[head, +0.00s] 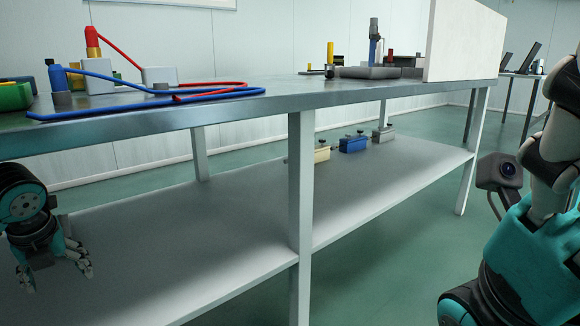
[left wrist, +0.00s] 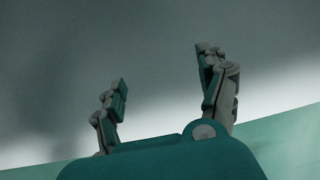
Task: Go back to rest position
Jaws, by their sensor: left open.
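My left gripper (head: 57,275) hangs at the lower left of the head view, in front of the bench's lower shelf. Its fingers are spread apart with nothing between them. In the left wrist view the two fingers (left wrist: 160,68) stand wide apart, with only a blurred grey surface and some green floor behind them. My right arm shows at the right edge of the head view, but its gripper does not show.
A metal bench (head: 240,108) carries a blue cable loop (head: 150,107), a red-and-yellow connector (head: 92,42) and a white panel (head: 462,42). Green floor (head: 400,250) is clear before the bench.

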